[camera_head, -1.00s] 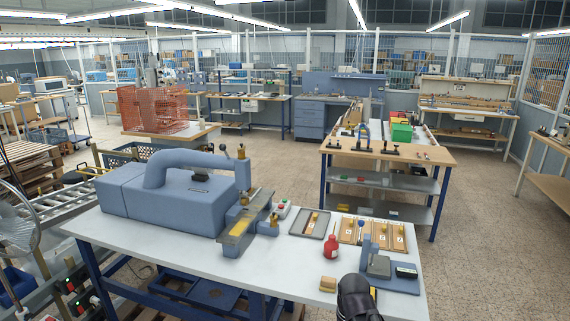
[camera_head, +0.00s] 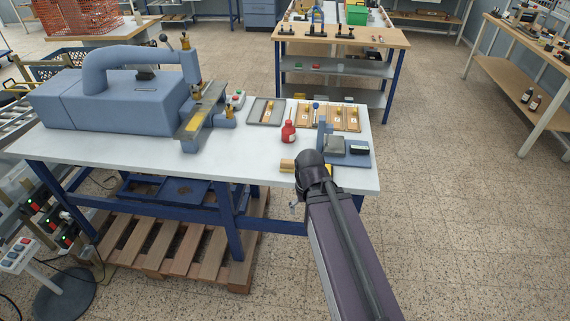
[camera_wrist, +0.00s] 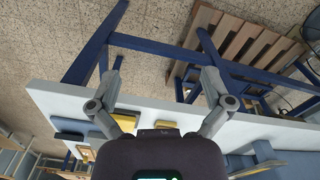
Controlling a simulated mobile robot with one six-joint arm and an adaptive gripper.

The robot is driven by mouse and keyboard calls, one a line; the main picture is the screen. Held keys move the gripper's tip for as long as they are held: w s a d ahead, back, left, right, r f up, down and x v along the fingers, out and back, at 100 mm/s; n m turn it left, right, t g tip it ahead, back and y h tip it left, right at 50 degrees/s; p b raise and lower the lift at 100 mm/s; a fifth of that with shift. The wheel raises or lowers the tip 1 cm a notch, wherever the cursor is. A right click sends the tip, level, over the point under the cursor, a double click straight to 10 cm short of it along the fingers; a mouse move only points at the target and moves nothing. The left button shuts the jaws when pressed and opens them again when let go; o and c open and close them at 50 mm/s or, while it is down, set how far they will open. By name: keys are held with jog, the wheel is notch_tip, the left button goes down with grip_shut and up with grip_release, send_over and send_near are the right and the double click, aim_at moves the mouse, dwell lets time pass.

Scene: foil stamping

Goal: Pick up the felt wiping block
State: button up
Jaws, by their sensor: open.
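A small tan and yellow block (camera_head: 287,165), which looks like the felt wiping block, lies near the front edge of the white table (camera_head: 235,150). My gripper (camera_wrist: 162,80) is open and empty in the wrist view, its fingers spread over the table's front edge, with floor and pallet beyond. In the head view my dark wrist is just right of the block, and the fingers are mostly hidden.
A blue fixture (camera_head: 346,152) stands right of my wrist. A red bottle (camera_head: 289,132), a grey tray (camera_head: 265,111) and wooden boards (camera_head: 328,117) lie behind. The blue stamping press (camera_head: 112,98) fills the table's left. A wooden pallet (camera_head: 172,240) lies below.

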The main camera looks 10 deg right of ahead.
dwell(0.4)
notch_tip(320, 180, up, 5)
jog(key=m+p, duration=0.4)
jog(key=p, duration=0.1)
send_over(288, 161)
jog(key=shift+w+a, duration=0.1)
jog(key=shift+a, duration=0.05)
jog(key=shift+f, duration=0.1)
notch_tip(288, 161, down, 9)
jog(key=b, duration=0.8)
jog(key=shift+r+b, duration=0.2)
jog(key=shift+b, duration=0.2)
jog(key=shift+f+b, duration=2.6)
